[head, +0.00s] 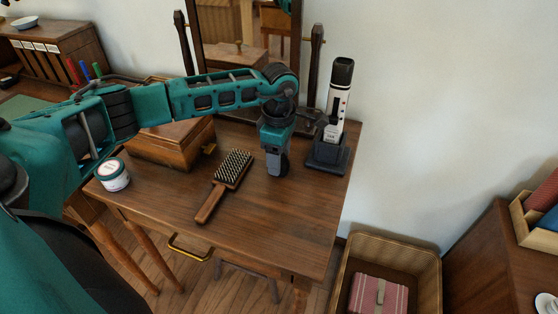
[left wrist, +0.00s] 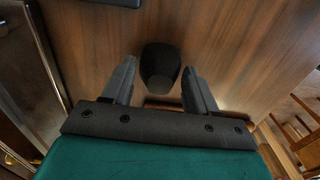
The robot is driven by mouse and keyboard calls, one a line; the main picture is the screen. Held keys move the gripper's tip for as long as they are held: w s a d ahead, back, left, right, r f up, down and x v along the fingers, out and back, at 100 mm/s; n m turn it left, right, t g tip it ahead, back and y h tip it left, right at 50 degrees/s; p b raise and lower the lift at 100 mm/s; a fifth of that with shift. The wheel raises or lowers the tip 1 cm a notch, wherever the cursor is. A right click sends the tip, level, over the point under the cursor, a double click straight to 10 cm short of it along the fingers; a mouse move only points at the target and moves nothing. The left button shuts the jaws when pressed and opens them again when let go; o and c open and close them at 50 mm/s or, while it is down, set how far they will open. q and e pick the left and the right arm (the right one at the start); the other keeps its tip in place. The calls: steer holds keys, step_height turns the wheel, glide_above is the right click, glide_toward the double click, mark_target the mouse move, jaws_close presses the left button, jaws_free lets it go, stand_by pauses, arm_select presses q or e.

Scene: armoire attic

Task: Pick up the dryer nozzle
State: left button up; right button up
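The dryer nozzle (left wrist: 160,68) is a small black piece on the wooden tabletop in the left wrist view. It lies just ahead of and between the two spread fingers of my left gripper (left wrist: 160,85), with a gap on both sides. In the head view my left gripper (head: 277,168) points down over the table, right of the hairbrush, and I cannot make out the nozzle there. It may be hidden behind the gripper. My right gripper is not in view.
The wooden table (head: 270,235) also holds a hairbrush (head: 225,183), a white jar (head: 113,175), a wooden box (head: 172,145) and a white-and-black device on a dark stand (head: 325,155). A mirror (head: 245,40) stands behind. The table's front right is clear.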

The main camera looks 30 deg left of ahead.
arm_select(q)
steer(key=c, duration=0.5)
steer(key=shift+c, duration=0.7)
